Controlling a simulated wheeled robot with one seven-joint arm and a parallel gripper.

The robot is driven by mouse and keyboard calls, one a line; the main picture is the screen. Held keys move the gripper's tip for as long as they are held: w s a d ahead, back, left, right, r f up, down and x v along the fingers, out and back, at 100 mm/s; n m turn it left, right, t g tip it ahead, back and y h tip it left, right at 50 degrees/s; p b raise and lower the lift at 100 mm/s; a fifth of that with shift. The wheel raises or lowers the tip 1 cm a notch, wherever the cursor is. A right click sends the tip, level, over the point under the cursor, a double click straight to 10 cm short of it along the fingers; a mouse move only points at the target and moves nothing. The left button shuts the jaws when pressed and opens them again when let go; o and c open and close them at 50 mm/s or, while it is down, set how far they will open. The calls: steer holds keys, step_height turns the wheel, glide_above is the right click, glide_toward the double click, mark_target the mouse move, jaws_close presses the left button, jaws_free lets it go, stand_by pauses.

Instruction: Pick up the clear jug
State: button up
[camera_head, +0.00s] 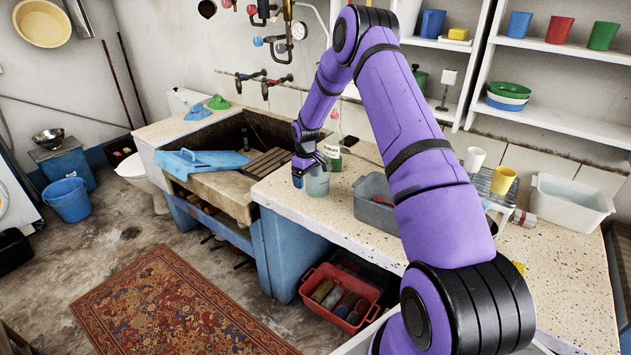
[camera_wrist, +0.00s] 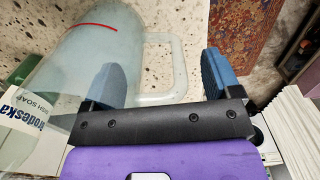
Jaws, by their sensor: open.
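The clear jug (camera_head: 318,182) stands upright on the speckled counter beside the stone trough; my gripper partly hides its top in the head view. In the wrist view the jug (camera_wrist: 75,55) fills the upper left, with a red line on its wall and its handle (camera_wrist: 180,70) toward the right. My gripper (camera_head: 304,172) is at the jug. Its two blue fingers are spread in the wrist view (camera_wrist: 162,78), with the handle showing between them. The left finger overlaps the jug's body in the picture. I cannot tell whether either finger touches it.
A dish soap bottle (camera_head: 333,143) stands close behind the jug; its label (camera_wrist: 25,120) shows in the wrist view. A grey tub (camera_head: 375,212) stands to the right. The trough (camera_head: 222,184), with a blue cloth (camera_head: 200,162), lies left. A rack with cups (camera_head: 490,182) is farther right.

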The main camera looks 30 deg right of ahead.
steer(key=shift+f, duration=0.1)
steer(key=c, duration=1.2)
steer(key=shift+c, duration=1.1)
